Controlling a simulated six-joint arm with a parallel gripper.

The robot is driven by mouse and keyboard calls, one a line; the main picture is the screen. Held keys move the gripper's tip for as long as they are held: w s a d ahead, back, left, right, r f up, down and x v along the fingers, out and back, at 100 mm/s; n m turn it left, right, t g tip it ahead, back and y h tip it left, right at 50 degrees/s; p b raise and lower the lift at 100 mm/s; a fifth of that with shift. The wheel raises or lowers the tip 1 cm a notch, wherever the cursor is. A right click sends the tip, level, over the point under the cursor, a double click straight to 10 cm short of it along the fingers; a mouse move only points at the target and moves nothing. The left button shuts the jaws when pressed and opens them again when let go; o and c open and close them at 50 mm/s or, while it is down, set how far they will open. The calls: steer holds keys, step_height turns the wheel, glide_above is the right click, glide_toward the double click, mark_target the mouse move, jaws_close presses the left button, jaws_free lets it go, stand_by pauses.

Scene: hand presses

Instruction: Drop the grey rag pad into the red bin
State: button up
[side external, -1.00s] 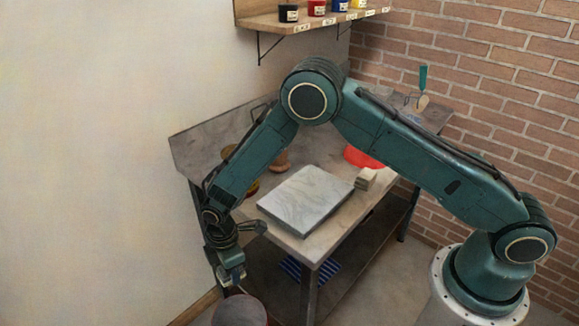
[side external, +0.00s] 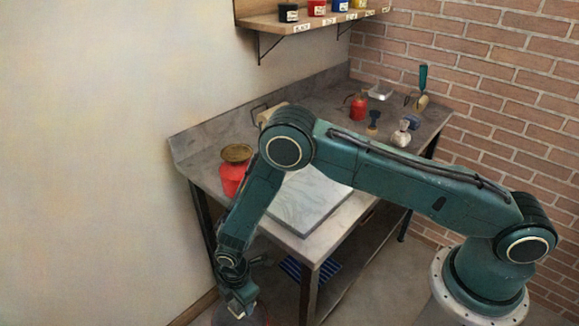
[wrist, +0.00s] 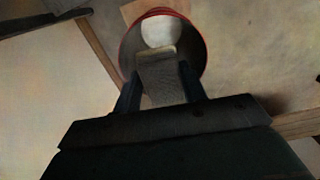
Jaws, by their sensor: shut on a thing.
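The grey rag pad (wrist: 162,76) is between the two fingers of my gripper (wrist: 159,88) in the wrist view, and the fingers are shut on it. The red bin shows in the wrist view as a round opening with a thin red rim (wrist: 123,42). The pad overlaps this opening in the picture, with the bin beyond it; the height between them cannot be told. A pale round patch shows inside the bin. In the side view my gripper (side external: 240,308) points down, low at the bottom edge, left of the bench, and hides most of the bin there.
The workbench (side external: 340,225) is to the right of my gripper. It carries a pale slab (side external: 308,200), a red can with a brassy top (side external: 234,178), a small red can (side external: 358,107) and other tools. A shelf (side external: 310,22) with paint pots is above.

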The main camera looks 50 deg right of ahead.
steer(key=shift+f, duration=2.75)
steer(key=o, duration=1)
steer(key=shift+r, duration=0.15)
steer(key=shift+r, duration=6.8)
